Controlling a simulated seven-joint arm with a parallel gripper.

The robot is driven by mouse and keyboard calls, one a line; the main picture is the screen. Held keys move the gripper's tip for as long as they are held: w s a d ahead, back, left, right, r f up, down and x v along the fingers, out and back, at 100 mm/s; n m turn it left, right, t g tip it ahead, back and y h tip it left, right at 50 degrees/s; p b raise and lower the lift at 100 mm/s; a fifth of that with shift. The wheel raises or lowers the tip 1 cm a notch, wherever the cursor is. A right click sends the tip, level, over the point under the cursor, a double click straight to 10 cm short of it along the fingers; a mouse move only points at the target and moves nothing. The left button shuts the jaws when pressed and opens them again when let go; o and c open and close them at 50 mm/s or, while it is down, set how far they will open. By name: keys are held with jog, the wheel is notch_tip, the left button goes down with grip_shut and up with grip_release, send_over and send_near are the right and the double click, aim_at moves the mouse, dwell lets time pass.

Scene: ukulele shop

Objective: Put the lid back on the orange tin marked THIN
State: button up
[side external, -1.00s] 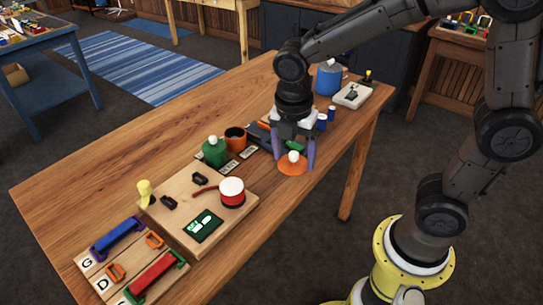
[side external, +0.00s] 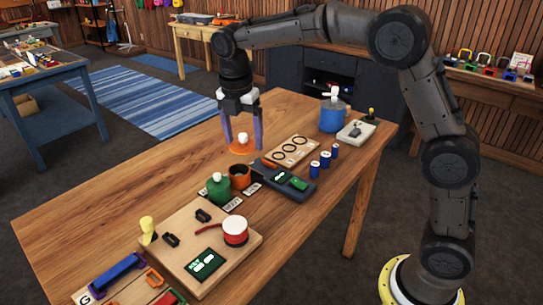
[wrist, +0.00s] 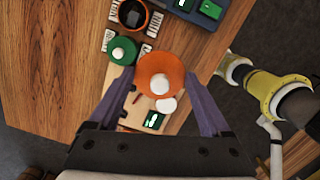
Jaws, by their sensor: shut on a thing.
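My gripper (side external: 243,143) is shut on the orange lid (side external: 242,149), with a purple finger on either side and the lid's white knob up between them. In the wrist view the lid (wrist: 152,67) lies level between the fingers (wrist: 160,88). The orange tin (side external: 240,178) stands open on the table, its dark inside showing. In the side view the lid appears above the tin, apart from it. In the wrist view the tin (wrist: 132,14) is up and left of the lid, so they are not lined up there. The THIN marking is too small to read.
A green tin (side external: 218,191) with a white-knobbed lid stands close beside the orange tin. A dark tray (side external: 290,186), a board with rings (side external: 291,141) and blue cylinders (side external: 325,160) are to its right. A wooden board (side external: 180,217) holds a red spool (side external: 235,231).

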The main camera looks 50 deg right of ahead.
jog(key=w+d+f, duration=0.3)
jog(key=w, duration=0.4)
jog(key=shift+m, duration=0.6)
jog(key=shift+w+d+f, duration=0.25)
jog(key=shift+d+f, duration=0.2)
jog(key=shift+f, duration=1.3)
jog(key=shift+w+d+f, duration=0.25)
jog(key=shift+d+f, duration=0.25)
jog(key=shift+f, duration=1.25)
jog(key=shift+w+d+f, duration=0.25)
jog(key=shift+d+f, duration=0.2)
jog(key=shift+f, duration=1.3)
jog(key=shift+f, duration=0.15)
jog(key=o, duration=1.1)
jog(key=shift+r, duration=3.5)
